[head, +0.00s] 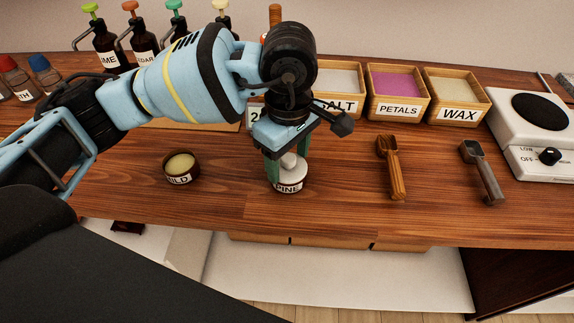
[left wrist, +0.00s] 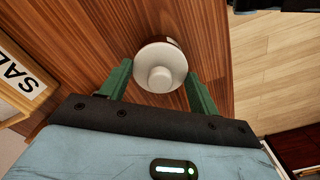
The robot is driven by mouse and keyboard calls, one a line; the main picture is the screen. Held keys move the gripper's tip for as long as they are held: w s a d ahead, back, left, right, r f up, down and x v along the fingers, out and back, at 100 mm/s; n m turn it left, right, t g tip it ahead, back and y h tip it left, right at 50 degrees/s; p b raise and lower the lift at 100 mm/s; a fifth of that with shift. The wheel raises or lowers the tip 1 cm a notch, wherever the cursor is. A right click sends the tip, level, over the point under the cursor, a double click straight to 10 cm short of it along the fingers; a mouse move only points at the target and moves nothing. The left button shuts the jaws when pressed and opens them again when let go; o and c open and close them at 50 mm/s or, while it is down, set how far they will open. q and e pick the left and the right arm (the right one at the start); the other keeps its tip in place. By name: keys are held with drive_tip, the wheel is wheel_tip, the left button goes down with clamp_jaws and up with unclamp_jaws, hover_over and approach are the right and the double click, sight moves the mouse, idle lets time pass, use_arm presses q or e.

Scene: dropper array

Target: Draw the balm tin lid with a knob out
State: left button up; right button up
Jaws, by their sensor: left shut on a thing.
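A small dark tin labelled PINE (head: 289,188) stands upright near the front of the wooden counter. Its round white lid (head: 296,174) with a knob on top sits at the tin's mouth; I cannot tell whether there is a gap below it. My left gripper (head: 287,166) comes down over it, shut on the lid with a green finger at either side. In the left wrist view the lid (left wrist: 146,67) and its knob (left wrist: 159,78) show between the fingers of the left gripper (left wrist: 160,72), hiding most of the tin.
An open tin (head: 179,167) of pale balm stands to the left. A wooden scoop (head: 393,170) and a grey scoop (head: 484,175) lie to the right. Labelled bins, PETALS (head: 398,110) and WAX (head: 459,115), and a hot plate (head: 530,135) stand behind. The counter's front edge is close.

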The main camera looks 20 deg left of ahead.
sight(289, 157)
use_arm(q)
drive_tip(key=shift+r+p, duration=0.3)
drive_tip(key=shift+r, duration=0.35)
use_arm(e)
drive_tip(key=shift+w+r, duration=0.2)
drive_tip(key=shift+r, duration=0.15)
